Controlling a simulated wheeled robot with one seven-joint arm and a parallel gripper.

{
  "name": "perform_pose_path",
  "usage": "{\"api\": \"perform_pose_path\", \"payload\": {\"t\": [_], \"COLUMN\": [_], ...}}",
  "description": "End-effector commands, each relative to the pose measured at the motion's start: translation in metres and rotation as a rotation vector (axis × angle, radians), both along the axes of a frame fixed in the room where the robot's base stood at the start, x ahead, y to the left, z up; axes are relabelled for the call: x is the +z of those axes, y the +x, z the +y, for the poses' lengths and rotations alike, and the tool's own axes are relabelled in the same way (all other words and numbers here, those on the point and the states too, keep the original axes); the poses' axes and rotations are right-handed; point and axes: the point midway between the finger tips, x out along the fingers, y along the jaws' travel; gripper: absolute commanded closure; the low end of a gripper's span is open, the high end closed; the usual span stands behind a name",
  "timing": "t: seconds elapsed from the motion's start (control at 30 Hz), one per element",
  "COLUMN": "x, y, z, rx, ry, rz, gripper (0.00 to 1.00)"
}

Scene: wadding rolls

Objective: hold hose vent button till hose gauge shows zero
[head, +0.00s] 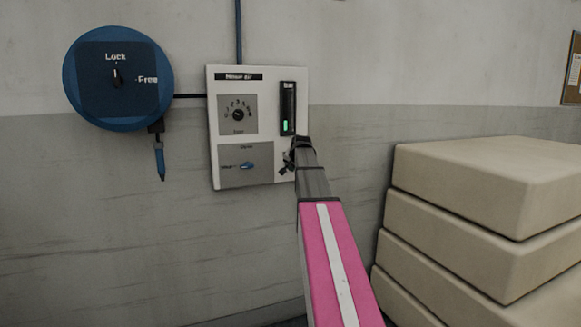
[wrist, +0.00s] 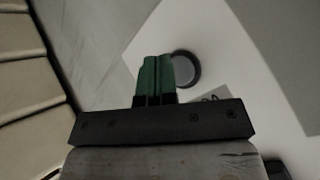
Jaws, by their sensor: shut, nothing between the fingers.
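The white hose air panel (head: 262,82) hangs on the wall. Its upright gauge (head: 287,108) has a dark face with a short green bar low in it, above the bottom end. A round dark grey button (wrist: 187,70) shows on the white panel face in the wrist view; in the head view my gripper hides that spot. My gripper (head: 290,158) is at the panel's lower right, below the gauge. In the wrist view its green fingertips (wrist: 156,72) are shut and empty, overlapping the button's left edge. I cannot tell whether they touch it.
The panel also has a round dial (head: 238,115) and a blue lever (head: 247,166). A blue reel (head: 118,78) marked Lock and Free hangs to the left, with a blue-tipped hose end (head: 160,162) below. Stacked beige blocks (head: 485,185) stand close on the right.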

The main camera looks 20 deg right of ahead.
Motion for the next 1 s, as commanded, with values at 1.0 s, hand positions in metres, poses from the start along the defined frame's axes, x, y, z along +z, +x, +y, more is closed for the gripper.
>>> {"api": "perform_pose_path", "payload": {"t": [1.0], "x": [0.0003], "y": [0.0093], "z": [0.0003], "rx": [0.000], "ry": [0.000], "rz": [0.000], "gripper": [1.00]}}
